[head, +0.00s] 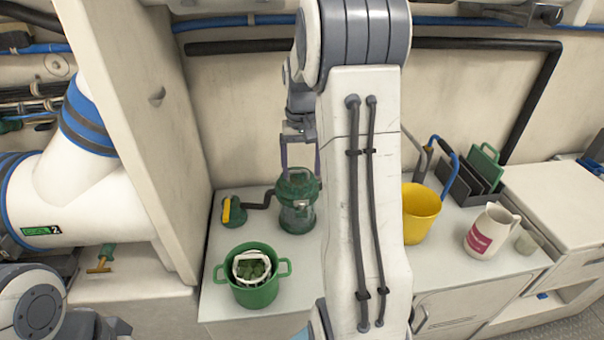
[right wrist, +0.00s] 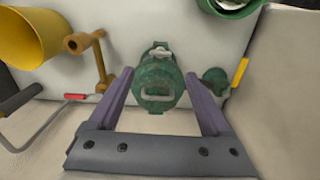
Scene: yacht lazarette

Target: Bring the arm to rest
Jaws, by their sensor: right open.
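My right gripper (head: 300,172) hangs down from the arm in the middle of the head view. It is open, and its two fingers point at the green strainer housing (head: 297,213) on the white counter. In the right wrist view the same gripper (right wrist: 158,74) shows its purple fingers apart, with the green strainer (right wrist: 158,80) and its pale handle between and beyond them. Whether the fingers touch it, I cannot tell. My right arm hides part of the counter behind it. My left gripper is not in view; only part of my left arm shows at the lower left.
A green two-handled pot (head: 255,290) holding a white basket (head: 252,266) stands in front of the strainer. A valve with a yellow handle (head: 228,210) is to its left. A yellow bucket (head: 420,212), white jug (head: 491,231) and dark rack (head: 472,184) stand at right.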

